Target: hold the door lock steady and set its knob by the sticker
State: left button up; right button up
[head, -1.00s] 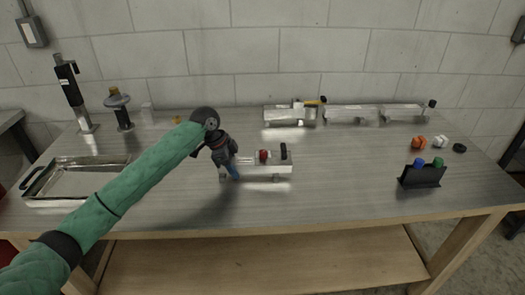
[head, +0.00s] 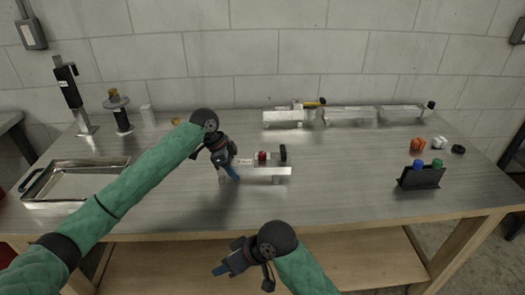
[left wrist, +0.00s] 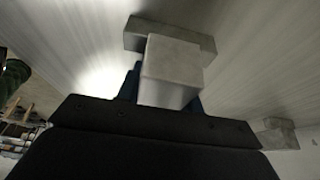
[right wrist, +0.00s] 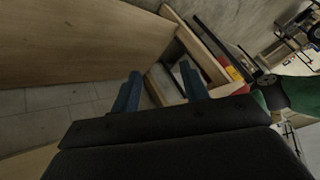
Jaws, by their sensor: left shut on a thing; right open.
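The door lock (head: 272,172) is a pale metal block on small feet near the middle of the table. On its top are a red knob (head: 262,156), a black upright part (head: 283,153) and a small white sticker (head: 245,162); the sticker's marking is too small to read. My left gripper (head: 230,175) is shut on the lock's left end, which also shows between the fingers in the left wrist view (left wrist: 170,70). My right gripper (head: 226,268) is open and empty in front of the table edge; its two blue fingers stand apart in the right wrist view (right wrist: 160,92).
A metal tray (head: 75,199) lies at the left. Other metal fixtures (head: 345,116) stand along the back. A black holder (head: 420,179) with blue and green caps stands at the right, near orange, white and black knobs (head: 438,143). The table front is clear.

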jog(key=w+a+r+n, duration=0.1)
jog(key=r, duration=0.2)
jog(key=w+a+r+n+g, duration=0.1)
jog(key=w+r, duration=0.1)
jog(key=w+a+r+n+g, duration=0.1)
jog(key=w+a+r, duration=0.1)
jog(key=r, duration=0.1)
jog(key=shift+w+r+n+h, duration=0.2)
jog(key=shift+r+n+h, duration=0.1)
jog(key=shift+r, duration=0.05)
jog(key=w, duration=0.2)
jog(key=w+d+r+h, duration=0.1)
jog(key=w, duration=0.1)
jog(key=w+d+r+h, duration=0.1)
jog(key=w, duration=0.2)
jog(key=shift+r+n+g, duration=0.15)
jog(key=shift+n+g, duration=0.15)
jog(key=shift+n, duration=0.1)
jog(key=w+d+r+h, duration=0.2)
jog(key=w+d+r, duration=0.2)
jog(key=w, duration=0.3)
notch_tip(320, 180, up, 12)
jog(key=f+m+h, duration=0.1)
jog(key=h, duration=0.2)
send_over(263, 153)
notch_tip(263, 153, down, 11)
jog(key=shift+f, duration=0.2)
grip_shut()
